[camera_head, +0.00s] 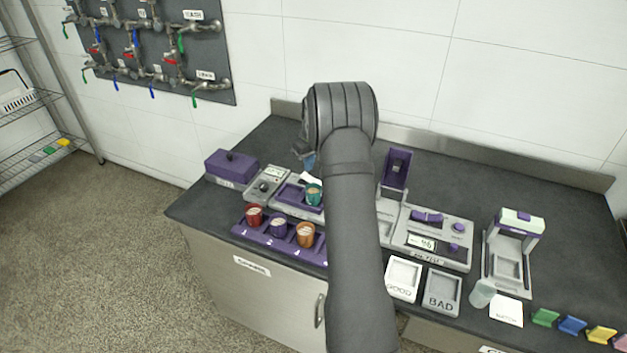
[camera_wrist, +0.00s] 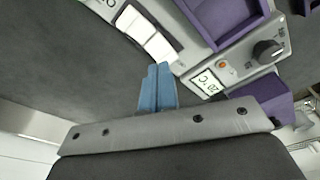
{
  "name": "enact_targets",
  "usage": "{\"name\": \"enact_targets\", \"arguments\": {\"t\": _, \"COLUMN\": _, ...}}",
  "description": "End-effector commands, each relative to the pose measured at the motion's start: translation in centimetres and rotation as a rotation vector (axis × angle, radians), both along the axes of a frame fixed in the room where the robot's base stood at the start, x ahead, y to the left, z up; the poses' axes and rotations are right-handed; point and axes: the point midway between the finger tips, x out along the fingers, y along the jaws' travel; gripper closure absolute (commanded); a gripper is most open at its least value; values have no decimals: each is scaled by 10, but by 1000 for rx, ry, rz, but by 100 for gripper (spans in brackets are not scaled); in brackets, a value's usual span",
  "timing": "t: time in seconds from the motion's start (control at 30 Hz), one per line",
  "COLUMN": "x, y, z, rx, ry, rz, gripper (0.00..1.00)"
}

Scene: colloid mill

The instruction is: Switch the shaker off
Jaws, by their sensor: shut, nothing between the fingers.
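No label that I can read marks the shaker. A grey unit with a purple-floored tray (camera_head: 288,194) stands left of my arm, with a teal cup (camera_head: 314,194) at its right end. The purple tray also shows in the wrist view (camera_wrist: 222,18). Beside it there is a white two-faced piece (camera_wrist: 146,34), perhaps a rocker switch; its setting is unclear. My gripper (camera_wrist: 157,84) is shut and empty, its blue fingertips close to this white piece; contact cannot be told. In the head view my arm mostly hides the gripper (camera_head: 309,161).
A grey unit with a dark knob (camera_head: 264,186) and a display adjoins the tray; a purple box (camera_head: 231,168) stands at far left. A display unit (camera_head: 433,240) and GOOD and BAD trays (camera_head: 442,291) stand right of my arm.

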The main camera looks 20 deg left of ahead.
Motion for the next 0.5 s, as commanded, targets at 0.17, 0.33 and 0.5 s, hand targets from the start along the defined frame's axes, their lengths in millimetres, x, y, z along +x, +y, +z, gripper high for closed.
{"name": "enact_targets", "arguments": {"t": 0.17, "x": 0, "y": 0, "z": 0, "rx": 0, "ry": 0, "rz": 0, "gripper": 100}}
{"name": "enact_targets", "arguments": {"t": 0.33, "x": 0, "y": 0, "z": -1, "rx": 0, "ry": 0, "rz": 0, "gripper": 100}}
{"name": "enact_targets", "arguments": {"t": 0.5, "x": 0, "y": 0, "z": -4, "rx": -1, "ry": 0, "rz": 0, "gripper": 100}}
